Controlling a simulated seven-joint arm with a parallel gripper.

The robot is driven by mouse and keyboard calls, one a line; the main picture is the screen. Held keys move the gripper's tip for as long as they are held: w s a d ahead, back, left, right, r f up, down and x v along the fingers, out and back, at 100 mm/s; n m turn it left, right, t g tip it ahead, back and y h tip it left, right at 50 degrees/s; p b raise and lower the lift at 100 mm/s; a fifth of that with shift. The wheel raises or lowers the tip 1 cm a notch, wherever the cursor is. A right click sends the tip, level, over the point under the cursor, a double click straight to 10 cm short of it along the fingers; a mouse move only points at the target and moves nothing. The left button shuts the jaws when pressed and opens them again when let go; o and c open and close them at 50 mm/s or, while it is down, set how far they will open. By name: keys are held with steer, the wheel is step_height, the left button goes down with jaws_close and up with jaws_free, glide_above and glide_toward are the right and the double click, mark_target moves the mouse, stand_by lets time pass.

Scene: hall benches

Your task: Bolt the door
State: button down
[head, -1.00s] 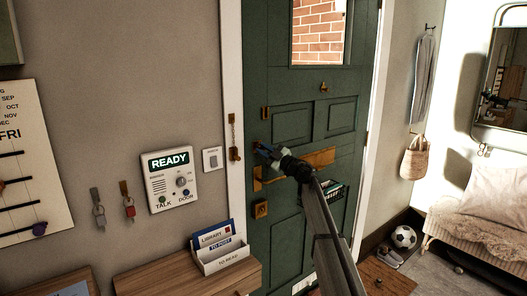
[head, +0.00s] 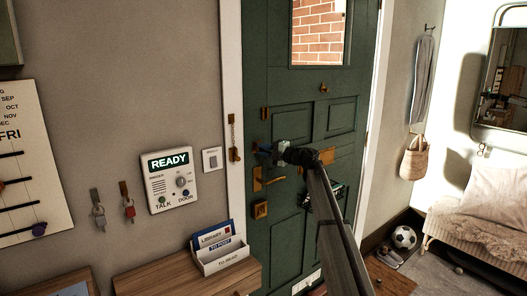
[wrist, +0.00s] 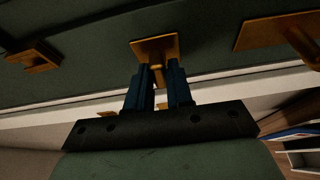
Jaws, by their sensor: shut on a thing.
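The green door (head: 290,215) is at the centre of the head view and looks closed in its white frame. My gripper (head: 265,148) is at its left edge, above the brass lever handle (head: 266,182). In the wrist view my gripper (wrist: 158,88) has its two blue fingers shut on a small brass turn piece (wrist: 158,74), mostly hidden between them. This piece stands out from a square brass plate (wrist: 150,45) on the door. Whether the bolt is out cannot be seen.
Another brass fitting (head: 265,113) sits above my gripper, and a lock plate (head: 260,209) below the handle. A chain (head: 235,150) hangs on the frame. A door panel unit (head: 168,180) reading READY and a letter holder (head: 222,258) are left. A ball (head: 404,237) lies right.

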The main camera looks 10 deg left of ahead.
steer(key=shift+n, duration=0.3)
steer(key=c, duration=1.1)
jaws_free()
steer(key=v, duration=1.3)
steer(key=shift+s+d, duration=0.25)
steer(key=shift+d, duration=0.1)
steer(key=shift+r, duration=0.1)
